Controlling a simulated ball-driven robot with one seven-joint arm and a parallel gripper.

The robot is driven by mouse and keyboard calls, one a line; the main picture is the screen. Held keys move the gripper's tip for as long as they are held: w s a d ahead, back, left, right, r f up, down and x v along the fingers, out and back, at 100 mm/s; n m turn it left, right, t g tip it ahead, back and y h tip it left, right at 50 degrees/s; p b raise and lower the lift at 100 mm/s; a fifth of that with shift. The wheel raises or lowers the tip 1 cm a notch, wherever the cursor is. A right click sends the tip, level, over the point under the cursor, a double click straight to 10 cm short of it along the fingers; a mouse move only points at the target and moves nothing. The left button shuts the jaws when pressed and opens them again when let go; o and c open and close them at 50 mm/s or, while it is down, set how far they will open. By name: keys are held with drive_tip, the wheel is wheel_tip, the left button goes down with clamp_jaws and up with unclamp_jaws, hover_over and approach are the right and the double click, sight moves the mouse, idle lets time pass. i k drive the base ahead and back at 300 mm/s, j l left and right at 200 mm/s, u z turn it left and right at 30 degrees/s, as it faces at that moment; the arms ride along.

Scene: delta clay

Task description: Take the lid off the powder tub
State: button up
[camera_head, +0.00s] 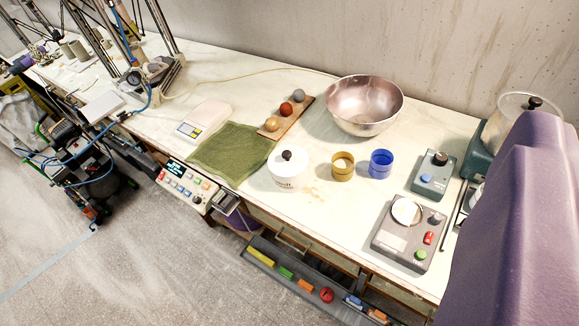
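The powder tub (288,183) is a small white round tub with dark lettering on its front, too small to read surely. It stands upright on the white worktop, near the front edge. My gripper is not in view. A large purple part at the right edge seems to be my own arm, and it hides that end of the bench.
A green cloth (230,152) lies left of the tub. A yellow cup (343,168) and blue cup (381,164) stand right of it. Behind are a metal bowl (364,104) and a wooden board with balls (286,119). A grey button box (408,235) sits front right.

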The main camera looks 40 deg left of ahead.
sight(288, 160)
drive_tip(key=i+j, duration=0.25)
drive_tip(key=j, duration=0.2)
drive_tip(key=i+j, duration=0.3)
drive_tip(key=j, duration=0.15)
drive_tip(key=i+j, duration=0.25)
drive_tip(key=j, duration=0.2)
drive_tip(key=i+j, duration=0.25)
drive_tip(key=j, duration=0.2)
